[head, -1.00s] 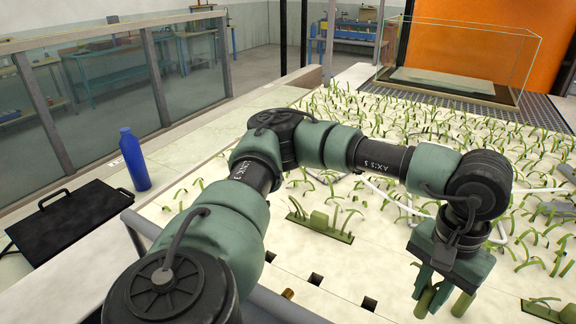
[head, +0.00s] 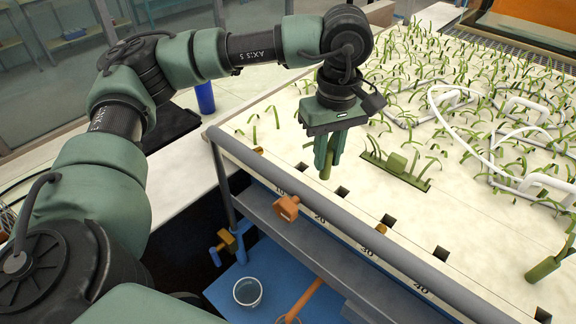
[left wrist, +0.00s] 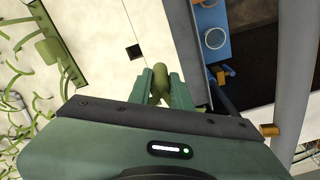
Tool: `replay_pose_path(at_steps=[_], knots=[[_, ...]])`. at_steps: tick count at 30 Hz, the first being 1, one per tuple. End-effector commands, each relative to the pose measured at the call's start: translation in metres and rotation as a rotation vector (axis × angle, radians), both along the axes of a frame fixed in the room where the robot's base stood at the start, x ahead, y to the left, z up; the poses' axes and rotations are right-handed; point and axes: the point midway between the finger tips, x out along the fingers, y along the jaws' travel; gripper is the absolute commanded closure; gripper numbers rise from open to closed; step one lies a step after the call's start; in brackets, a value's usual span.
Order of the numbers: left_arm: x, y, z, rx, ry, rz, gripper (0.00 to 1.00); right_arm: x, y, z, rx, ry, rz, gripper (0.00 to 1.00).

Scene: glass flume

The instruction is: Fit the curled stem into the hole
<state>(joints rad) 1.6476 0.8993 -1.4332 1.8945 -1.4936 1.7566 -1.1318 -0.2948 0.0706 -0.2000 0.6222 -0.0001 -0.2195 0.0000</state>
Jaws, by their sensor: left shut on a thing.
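My left gripper (head: 328,160) is shut on a short olive-green stem (head: 326,173), its fingers pointing down over the front of the pale bed. The stem's rounded end (left wrist: 160,72) shows between the fingers in the left wrist view; I cannot make out any curl, and its upper part is hidden. A row of square dark holes runs along the bed's front edge. One hole (head: 343,191) is just right of the stem's lower end, and another (head: 302,167) is just left. A hole (left wrist: 135,51) also shows beside the gripper in the left wrist view. My right gripper is not in view.
The pale bed (head: 480,225) holds many green sprouts and white tube loops farther back. A green strip with a block (head: 396,168) lies right of my gripper. A grey rail (head: 330,222) runs along the front edge. Below are a blue shelf (head: 222,290) and white cup (head: 247,292).

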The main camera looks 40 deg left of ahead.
Motion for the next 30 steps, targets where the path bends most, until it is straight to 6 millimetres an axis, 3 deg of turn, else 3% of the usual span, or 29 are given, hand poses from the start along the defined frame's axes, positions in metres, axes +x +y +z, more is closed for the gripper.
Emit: replay_pose_path(at_steps=[6, 12, 18, 25, 30], knots=[[0.031, 0.033, 0.032, -0.006, -0.028, 0.792, 1.0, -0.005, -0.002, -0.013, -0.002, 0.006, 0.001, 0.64], [0.047, 0.063, 0.063, -0.024, -0.035, 1.503, 1.0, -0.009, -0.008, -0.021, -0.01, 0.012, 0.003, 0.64], [0.054, 0.084, 0.088, -0.034, -0.025, 2.044, 1.0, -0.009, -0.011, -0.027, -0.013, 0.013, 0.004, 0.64], [0.055, 0.094, 0.094, -0.032, -0.013, 2.303, 1.0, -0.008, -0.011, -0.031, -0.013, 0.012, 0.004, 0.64], [0.054, 0.094, 0.058, -0.027, -0.009, 2.321, 1.0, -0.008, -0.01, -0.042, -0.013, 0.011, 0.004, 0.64]])
